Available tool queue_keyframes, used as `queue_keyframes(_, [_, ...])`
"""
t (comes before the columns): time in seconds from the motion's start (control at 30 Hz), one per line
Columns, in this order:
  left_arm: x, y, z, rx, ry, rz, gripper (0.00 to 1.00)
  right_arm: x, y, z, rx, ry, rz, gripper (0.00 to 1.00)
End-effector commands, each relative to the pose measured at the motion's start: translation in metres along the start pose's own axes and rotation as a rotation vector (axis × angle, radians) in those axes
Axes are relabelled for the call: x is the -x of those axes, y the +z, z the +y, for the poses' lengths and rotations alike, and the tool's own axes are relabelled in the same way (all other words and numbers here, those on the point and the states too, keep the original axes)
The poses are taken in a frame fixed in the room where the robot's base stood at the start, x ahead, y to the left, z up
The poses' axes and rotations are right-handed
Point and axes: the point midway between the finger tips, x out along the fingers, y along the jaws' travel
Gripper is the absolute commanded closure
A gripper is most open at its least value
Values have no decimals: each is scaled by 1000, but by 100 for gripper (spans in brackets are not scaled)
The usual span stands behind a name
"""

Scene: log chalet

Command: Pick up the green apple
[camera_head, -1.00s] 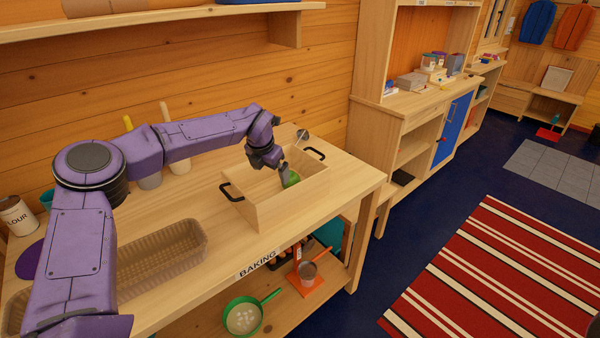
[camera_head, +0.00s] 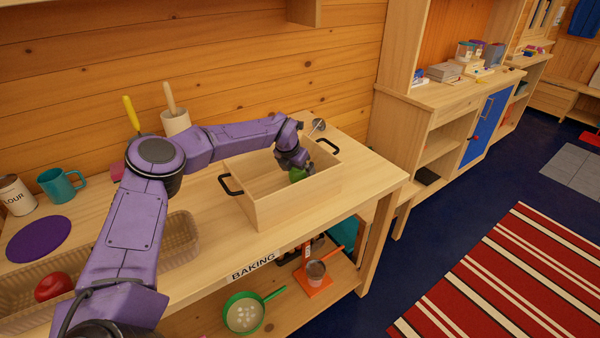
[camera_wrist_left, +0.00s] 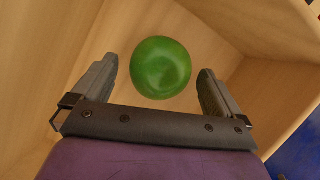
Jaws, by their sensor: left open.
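The green apple (camera_head: 297,175) is in the wooden box with black handles (camera_head: 262,205) on the counter. In the left wrist view the apple (camera_wrist_left: 161,68) lies just ahead of and between the two fingers, with gaps on both sides. My left gripper (camera_head: 293,165) reaches down into the box over the apple, partly hiding it. In the left wrist view the left gripper (camera_wrist_left: 158,85) is open and empty. My right gripper is not in view.
The box walls stand close around my left gripper. A woven basket (camera_head: 180,240) with a red apple (camera_head: 53,286) sits at the left. A teal mug (camera_head: 62,186), purple disc (camera_head: 38,239) and utensil crock (camera_head: 176,122) are behind. A metal utensil (camera_head: 318,125) lies near the box.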

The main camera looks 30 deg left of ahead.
Motion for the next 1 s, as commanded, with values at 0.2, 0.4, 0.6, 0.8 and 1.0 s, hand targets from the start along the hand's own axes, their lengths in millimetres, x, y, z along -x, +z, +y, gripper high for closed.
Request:
queue_keyframes(0.2, [-27,1,-2,-4,-1,0,0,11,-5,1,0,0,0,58])
queue_keyframes(0.4, [-28,1,-2,-3,-1,-1,3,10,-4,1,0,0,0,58])
queue_keyframes(0.6, [-28,1,-2,-3,-1,-1,59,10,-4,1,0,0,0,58])
queue_keyframes(0.8, [-27,2,-2,-2,-1,-2,59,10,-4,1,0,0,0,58])
queue_keyframes(1.0, [-2,13,-1,0,-2,-8,59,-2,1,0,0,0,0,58])
